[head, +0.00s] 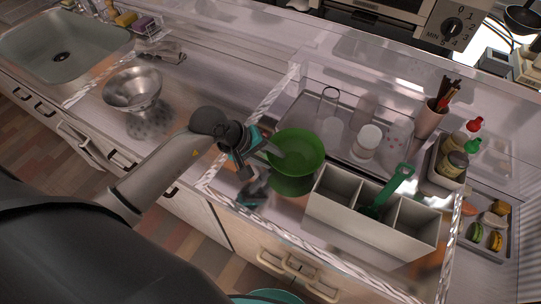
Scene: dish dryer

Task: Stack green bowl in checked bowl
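The green bowl (305,146) stands in the middle of the head view, upright, above a shiny surface that mirrors it. My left gripper (272,149) comes in from the left and is at the bowl's left rim. One finger shows over the inside of the bowl. The other is hidden, so I cannot tell whether the fingers are closed on the rim. A silver bowl with a checked-looking pattern (133,84), seemingly the checked bowl, stands on the counter at upper left, empty and apart from the green bowl. My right gripper is out of view.
A clear-walled box edge surrounds the green bowl area. A white divided holder (365,228) with a green utensil (388,190) stands close to its right. Glasses and jars stand behind. The sink (62,48) is far left. Counter around the silver bowl is mostly free.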

